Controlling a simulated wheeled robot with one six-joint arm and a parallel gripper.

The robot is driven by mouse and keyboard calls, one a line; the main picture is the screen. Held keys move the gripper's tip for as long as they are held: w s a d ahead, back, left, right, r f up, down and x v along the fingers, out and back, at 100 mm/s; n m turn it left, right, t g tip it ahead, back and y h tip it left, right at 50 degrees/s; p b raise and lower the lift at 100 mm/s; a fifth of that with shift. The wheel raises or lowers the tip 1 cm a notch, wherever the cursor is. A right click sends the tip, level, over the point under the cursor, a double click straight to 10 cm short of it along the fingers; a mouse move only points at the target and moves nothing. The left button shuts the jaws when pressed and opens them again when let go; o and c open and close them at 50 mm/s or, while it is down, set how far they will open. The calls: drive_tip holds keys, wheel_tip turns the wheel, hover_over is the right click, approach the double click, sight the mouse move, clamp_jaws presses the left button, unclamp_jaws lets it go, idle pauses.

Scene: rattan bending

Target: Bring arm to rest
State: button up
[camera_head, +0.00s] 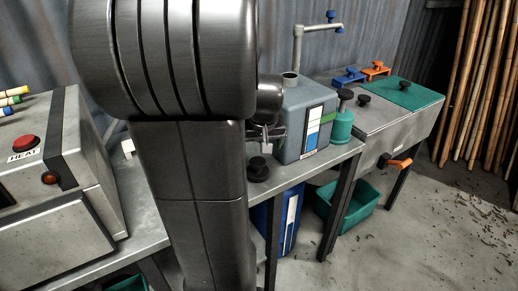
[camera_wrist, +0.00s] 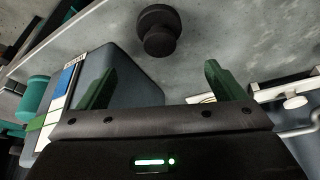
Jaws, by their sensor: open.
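My gripper (camera_wrist: 157,84) is open and empty in the wrist view, its two green fingers wide apart. A black knob-like piece (camera_wrist: 157,30) on the grey bench shows beyond the gap between the fingers, apart from them. It also shows in the head view (camera_head: 258,169). A grey container (camera_head: 305,115) with a blue-and-white label stands close beside the gripper. It also shows in the wrist view (camera_wrist: 131,70), behind the left finger. In the head view my arm fills the middle and hides most of the gripper.
A metal bench (camera_head: 338,156) runs across. A heater box (camera_head: 52,165) with a red button stands left. A teal bottle (camera_head: 340,124) is right of the container. Farther right is a metal box with a green top (camera_head: 404,94). Rattan poles (camera_head: 480,85) lean at the back right.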

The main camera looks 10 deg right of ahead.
sight(258, 162)
idle(0.3)
drive_tip(key=x, duration=1.2)
drive_tip(key=shift+f+b, duration=0.25)
drive_tip(key=shift+b, duration=0.15)
drive_tip(key=shift+r, duration=1.2)
drive_tip(key=shift+s, duration=0.1)
